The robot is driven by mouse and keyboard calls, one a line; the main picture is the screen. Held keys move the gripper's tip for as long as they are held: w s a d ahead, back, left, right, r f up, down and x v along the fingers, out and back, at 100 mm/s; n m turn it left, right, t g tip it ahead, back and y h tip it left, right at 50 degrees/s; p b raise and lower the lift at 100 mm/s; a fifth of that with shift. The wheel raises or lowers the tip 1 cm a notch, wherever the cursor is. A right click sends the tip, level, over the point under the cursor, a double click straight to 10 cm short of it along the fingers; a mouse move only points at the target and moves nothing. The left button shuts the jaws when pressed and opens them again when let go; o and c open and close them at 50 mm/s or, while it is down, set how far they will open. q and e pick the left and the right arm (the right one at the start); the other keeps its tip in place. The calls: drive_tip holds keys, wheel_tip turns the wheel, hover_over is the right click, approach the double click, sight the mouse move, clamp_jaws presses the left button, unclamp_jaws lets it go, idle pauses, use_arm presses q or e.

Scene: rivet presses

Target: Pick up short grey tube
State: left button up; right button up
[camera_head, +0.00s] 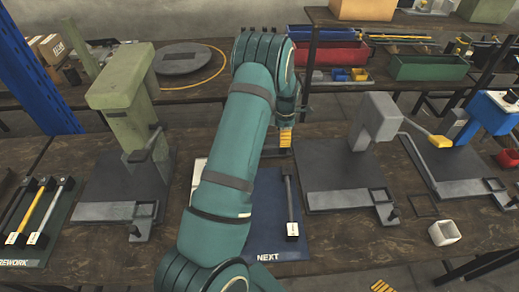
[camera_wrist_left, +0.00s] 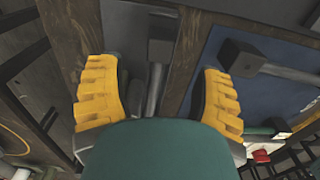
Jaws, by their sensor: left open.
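A grey tube (camera_head: 289,195) with a black block and white label at its near end lies on the blue NEXT mat (camera_head: 265,215). In the left wrist view, a grey rod (camera_wrist_left: 290,72) with a black block (camera_wrist_left: 240,58) lies on blue, right of the fingers. My left gripper (camera_head: 285,138) is beyond the mat, mostly hidden by my arm. In the left wrist view, my left gripper (camera_wrist_left: 158,98) has its yellow fingers apart. A grey cylindrical shape (camera_wrist_left: 154,90) shows between them; I cannot tell whether it is held. Ridged yellow at the bottom edge appears to be my right gripper (camera_head: 382,286).
A green press (camera_head: 125,105) stands left, a grey press (camera_head: 375,122) and blue press (camera_head: 490,112) right. The REWORK mat (camera_head: 38,225) holds several rods at far left. A white open box (camera_head: 445,232) sits at the front right. Red (camera_head: 325,55) and green (camera_head: 430,67) bins stand behind.

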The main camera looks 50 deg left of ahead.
use_arm(q)
drive_tip(key=shift+f, duration=2.65)
drive_tip(key=shift+r, duration=0.1)
clamp_jaws()
